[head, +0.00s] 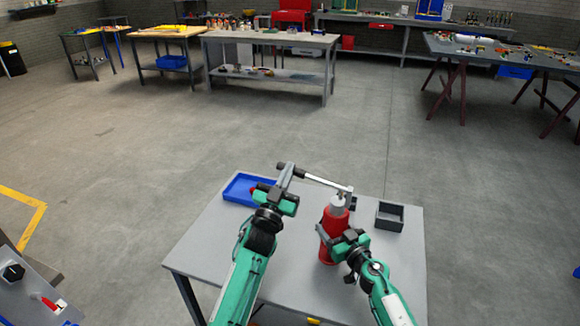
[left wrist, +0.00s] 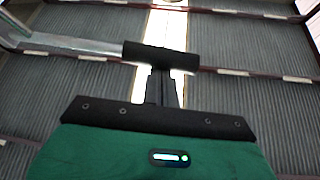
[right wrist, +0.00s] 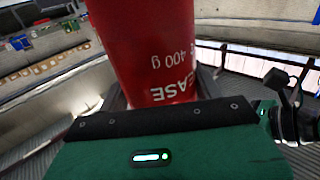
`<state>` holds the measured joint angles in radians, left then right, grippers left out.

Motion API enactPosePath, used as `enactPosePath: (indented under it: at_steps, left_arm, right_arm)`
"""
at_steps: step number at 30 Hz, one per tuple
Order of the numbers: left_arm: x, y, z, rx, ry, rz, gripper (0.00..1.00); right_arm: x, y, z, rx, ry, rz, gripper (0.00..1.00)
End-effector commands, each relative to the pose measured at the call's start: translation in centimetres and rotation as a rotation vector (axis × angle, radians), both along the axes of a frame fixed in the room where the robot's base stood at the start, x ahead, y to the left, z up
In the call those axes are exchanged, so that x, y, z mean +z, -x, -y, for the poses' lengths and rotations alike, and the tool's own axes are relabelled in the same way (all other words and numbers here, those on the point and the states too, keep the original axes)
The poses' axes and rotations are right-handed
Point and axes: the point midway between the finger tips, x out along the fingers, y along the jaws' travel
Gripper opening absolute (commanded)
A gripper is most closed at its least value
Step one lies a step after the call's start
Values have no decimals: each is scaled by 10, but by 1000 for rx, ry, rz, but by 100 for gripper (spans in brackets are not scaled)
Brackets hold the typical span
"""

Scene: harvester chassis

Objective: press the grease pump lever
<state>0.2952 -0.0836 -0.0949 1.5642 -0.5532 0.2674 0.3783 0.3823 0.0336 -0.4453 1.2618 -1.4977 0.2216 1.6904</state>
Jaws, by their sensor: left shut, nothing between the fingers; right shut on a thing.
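The red grease pump (head: 329,246) stands upright on the grey table. Its silver lever (head: 322,181) runs left from the pump head to a black handle (head: 284,167). My left gripper (head: 290,172) is shut and empty, its fingertips at the handle. In the left wrist view the black handle (left wrist: 160,57) crosses just past the closed fingertips (left wrist: 160,80); I cannot tell whether they touch. My right gripper (head: 336,238) is shut around the pump's red body, which also fills much of the right wrist view (right wrist: 155,45).
A blue tray (head: 236,189) lies on the table (head: 205,245) at the back left, partly behind my left gripper. A dark open box (head: 390,216) stands right of the pump. Workbenches (head: 268,40) stand far off, with clear floor between.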

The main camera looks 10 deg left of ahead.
Motion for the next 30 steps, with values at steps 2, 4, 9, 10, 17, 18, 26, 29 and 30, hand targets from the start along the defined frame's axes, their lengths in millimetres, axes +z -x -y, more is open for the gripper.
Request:
enactPosePath:
  at_steps: [2,4,9,10,17,18,26,29,30]
  left_arm:
    - [-12,-1,-1,1,44,-13,0]
    - [-21,-1,-3,2,53,-14,0]
    - [-41,-1,-5,1,51,-14,0]
    - [-44,-1,-5,2,50,-14,0]
    - [-61,-1,-4,2,50,-15,0]
    - [-63,-1,-4,2,50,-14,0]
    - [-70,0,-3,3,48,-17,0]
    - [-71,-1,-3,4,48,-19,0]
    - [-72,0,-3,4,47,-20,0]
  right_arm:
    - [0,0,0,0,1,-1,0]
    - [0,0,0,0,1,-1,0]
    - [0,0,0,0,0,0,0]
    - [0,0,0,0,0,0,0]
    - [0,0,0,1,0,0,0]
    - [0,0,0,1,0,0,0]
    - [0,0,0,2,0,0,0]
    - [0,0,0,2,-1,0,0]
    - [0,0,-1,2,-1,0,0]
